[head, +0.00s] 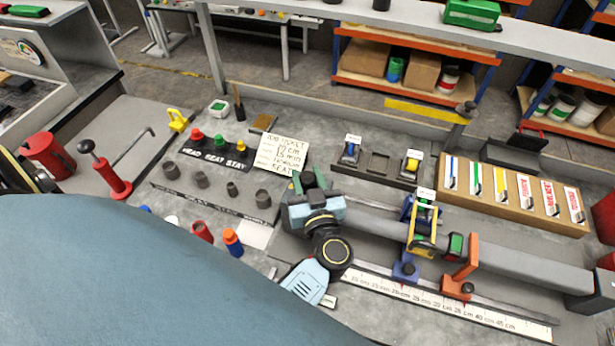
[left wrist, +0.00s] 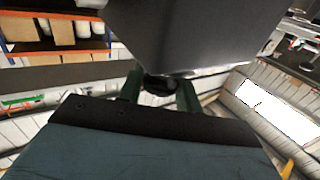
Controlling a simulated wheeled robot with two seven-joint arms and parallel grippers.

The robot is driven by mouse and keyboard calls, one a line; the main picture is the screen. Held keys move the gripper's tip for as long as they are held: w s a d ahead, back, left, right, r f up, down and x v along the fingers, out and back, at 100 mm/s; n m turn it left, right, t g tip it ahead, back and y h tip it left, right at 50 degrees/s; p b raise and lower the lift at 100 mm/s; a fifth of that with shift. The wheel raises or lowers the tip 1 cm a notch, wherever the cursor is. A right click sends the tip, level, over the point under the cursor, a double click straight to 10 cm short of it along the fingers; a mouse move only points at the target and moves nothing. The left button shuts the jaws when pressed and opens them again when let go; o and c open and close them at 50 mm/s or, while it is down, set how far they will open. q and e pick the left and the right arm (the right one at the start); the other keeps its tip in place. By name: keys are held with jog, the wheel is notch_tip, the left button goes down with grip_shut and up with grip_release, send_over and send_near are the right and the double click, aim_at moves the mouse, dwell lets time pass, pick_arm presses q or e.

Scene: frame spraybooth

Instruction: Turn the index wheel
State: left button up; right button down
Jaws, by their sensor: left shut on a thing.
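My left gripper (head: 309,181) is at the left end of the long grey tube (head: 375,226), its green fingers beside the pale blue wrist. In the left wrist view the two green fingers (left wrist: 160,92) are closed around a dark rounded part, which looks like the index wheel (left wrist: 160,82). How far the wheel is turned cannot be told. My right gripper is not in view.
A blue-and-yellow carriage (head: 422,238) and an orange stop (head: 463,271) stand along the white scale (head: 440,299). A job ticket (head: 282,151) leans behind the gripper. A cardboard tray (head: 515,200) with labelled cards lies right. Grey cups stand left.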

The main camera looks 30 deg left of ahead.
aim_at(309, 184)
pick_arm(q)
jog(key=shift+r, duration=0.1)
jog(key=o, duration=0.9)
jog(key=shift+v, duration=3.7)
